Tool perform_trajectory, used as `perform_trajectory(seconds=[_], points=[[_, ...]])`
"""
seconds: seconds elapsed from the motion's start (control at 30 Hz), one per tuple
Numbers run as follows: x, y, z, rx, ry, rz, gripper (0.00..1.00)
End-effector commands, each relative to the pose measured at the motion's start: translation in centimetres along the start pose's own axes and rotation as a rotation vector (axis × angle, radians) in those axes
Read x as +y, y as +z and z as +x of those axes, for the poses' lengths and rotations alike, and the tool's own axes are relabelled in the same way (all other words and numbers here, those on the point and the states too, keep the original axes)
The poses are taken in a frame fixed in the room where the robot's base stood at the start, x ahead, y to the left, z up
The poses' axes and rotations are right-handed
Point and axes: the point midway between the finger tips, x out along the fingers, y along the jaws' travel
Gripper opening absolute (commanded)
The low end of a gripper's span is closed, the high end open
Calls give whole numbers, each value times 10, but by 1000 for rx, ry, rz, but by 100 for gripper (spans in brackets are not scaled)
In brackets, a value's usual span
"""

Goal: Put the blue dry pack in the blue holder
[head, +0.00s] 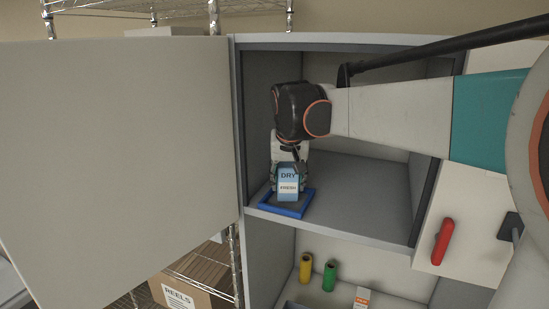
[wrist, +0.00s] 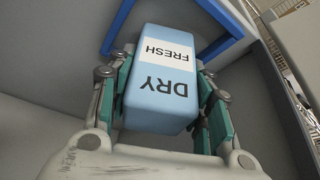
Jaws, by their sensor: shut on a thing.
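In the wrist view, the holder's rim (wrist: 222,46) shows around the far end of the pack. In the head view the pack overlaps the holder; whether it touches the holder's floor I cannot tell.
The cabinet's open door (head: 115,160) stands at the left. The shelf (head: 365,200) is clear right of the holder. Below are a yellow roll (head: 306,268), a green roll (head: 329,276) and a small box (head: 362,297). A red handle (head: 443,242) is at the right.

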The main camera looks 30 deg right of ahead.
Motion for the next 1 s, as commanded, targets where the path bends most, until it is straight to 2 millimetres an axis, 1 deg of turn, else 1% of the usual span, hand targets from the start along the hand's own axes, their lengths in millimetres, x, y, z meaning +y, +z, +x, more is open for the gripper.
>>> perform_trajectory(seconds=[0.03,0.07,0.3,0.43,0.47,0.5,0.53,1.0], points=[[2,10,5,0,0,0,12],[2,11,6,0,0,0,12],[2,10,4,0,0,1,12],[2,12,8,0,0,1,12],[2,11,8,0,0,1,51],[2,11,7,0,0,1,60],[2,11,7,0,0,1,66],[2,11,7,0,0,0,66]])
